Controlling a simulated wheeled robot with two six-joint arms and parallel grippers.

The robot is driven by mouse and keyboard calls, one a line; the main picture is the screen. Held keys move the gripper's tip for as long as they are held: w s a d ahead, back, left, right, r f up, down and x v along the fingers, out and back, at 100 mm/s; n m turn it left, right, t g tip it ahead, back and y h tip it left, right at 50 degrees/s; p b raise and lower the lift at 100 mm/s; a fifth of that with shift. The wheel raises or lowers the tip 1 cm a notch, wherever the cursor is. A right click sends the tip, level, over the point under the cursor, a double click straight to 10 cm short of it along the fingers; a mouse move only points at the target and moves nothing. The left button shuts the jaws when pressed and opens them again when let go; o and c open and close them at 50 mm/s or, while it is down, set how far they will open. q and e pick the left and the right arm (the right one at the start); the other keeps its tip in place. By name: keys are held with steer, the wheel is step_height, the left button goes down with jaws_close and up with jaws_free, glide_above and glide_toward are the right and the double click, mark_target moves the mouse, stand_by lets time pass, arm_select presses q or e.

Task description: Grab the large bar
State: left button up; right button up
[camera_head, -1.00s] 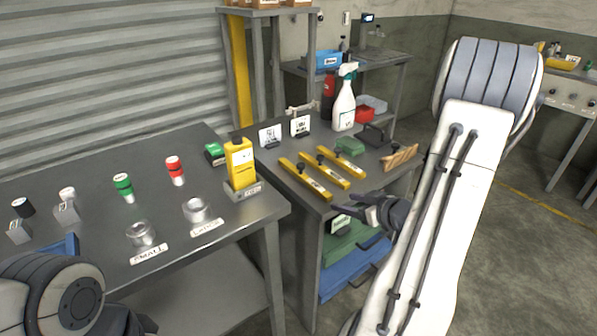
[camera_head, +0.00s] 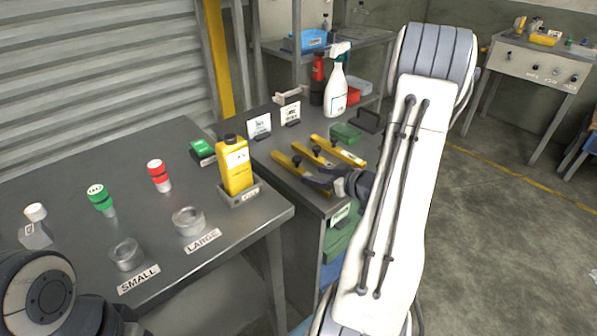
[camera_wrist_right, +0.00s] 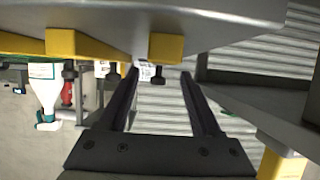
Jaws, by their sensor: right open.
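Three yellow bars with black knobs lie side by side on the right-hand workbench: a near one (camera_head: 287,164), a middle one (camera_head: 303,151) and a far one (camera_head: 348,155). Their sizes are hard to compare, as my right gripper partly covers the nearer ones. My right gripper (camera_head: 313,181) is open and empty at the bench's front edge, by the near ends of the bars. In the right wrist view, upside down, the open fingers (camera_wrist_right: 163,85) point toward a yellow bar end (camera_wrist_right: 166,46) with a black knob. My left arm shows at lower left; its jaws are out of view.
A yellow bottle (camera_head: 235,165) stands on the left bench, beside rings labelled SMALL (camera_head: 126,255) and LARGE (camera_head: 188,221). A spray bottle (camera_head: 337,90), a red bottle (camera_head: 318,75) and a green block (camera_head: 346,132) stand behind the bars. Two small signs (camera_head: 259,126) stand at the back.

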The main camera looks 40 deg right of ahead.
mark_target(304, 172)
steer(key=x, duration=0.5)
steer(key=shift+s, duration=0.1)
jaws_close()
steer(key=shift+r, duration=0.1)
